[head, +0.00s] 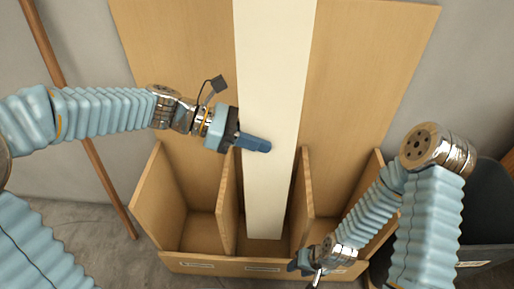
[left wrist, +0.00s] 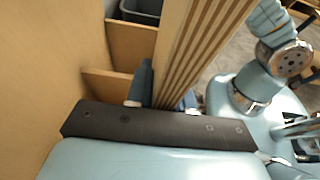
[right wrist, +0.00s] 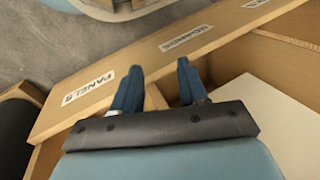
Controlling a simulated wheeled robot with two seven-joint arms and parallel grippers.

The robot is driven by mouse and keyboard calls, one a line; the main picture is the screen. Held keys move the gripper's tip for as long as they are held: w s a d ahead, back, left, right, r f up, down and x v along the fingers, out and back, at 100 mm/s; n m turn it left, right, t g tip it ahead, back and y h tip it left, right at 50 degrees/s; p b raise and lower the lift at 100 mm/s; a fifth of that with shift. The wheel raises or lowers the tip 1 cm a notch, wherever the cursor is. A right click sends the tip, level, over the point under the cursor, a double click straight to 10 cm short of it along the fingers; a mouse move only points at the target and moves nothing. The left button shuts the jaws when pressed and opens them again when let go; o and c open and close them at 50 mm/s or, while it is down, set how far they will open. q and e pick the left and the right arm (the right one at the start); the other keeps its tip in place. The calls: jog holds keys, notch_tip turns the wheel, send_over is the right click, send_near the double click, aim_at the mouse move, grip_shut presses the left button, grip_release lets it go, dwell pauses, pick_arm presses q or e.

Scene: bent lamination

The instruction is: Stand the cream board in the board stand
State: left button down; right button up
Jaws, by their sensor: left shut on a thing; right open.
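The cream board (head: 270,130) stands tall and nearly upright in the middle compartment of the wooden board stand (head: 190,50). Its lower end is at the compartment floor, between two dividers. My left gripper (head: 262,145) is shut on the board at about mid-height, from its left side. In the left wrist view the board (left wrist: 200,50) shows a striped, layered edge between the fingers (left wrist: 165,100). My right gripper (head: 305,270) is open and empty, low at the stand's front rail. In the right wrist view its fingers (right wrist: 158,85) overlap the labelled front rail (right wrist: 160,50); a pale surface, probably the board, is at right.
The left compartment (head: 200,232) is empty. The stand's dividers (head: 304,195) rise on both sides of the board. A brown pole (head: 100,170) leans on the wall at left. A dark bin (head: 490,205) stands at right.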

pick_arm(q)
jog(key=w, duration=0.5)
notch_tip(320, 180, down, 19)
jog(key=b, duration=1)
jog(key=shift+s+b, duration=0.15)
jog(key=shift+b, duration=0.2)
jog(key=shift+f+b, duration=0.7)
jog(key=shift+f, duration=0.45)
jog(key=shift+r, duration=0.1)
jog(key=shift+w+p, duration=2.15)
jog(key=shift+w, duration=0.4)
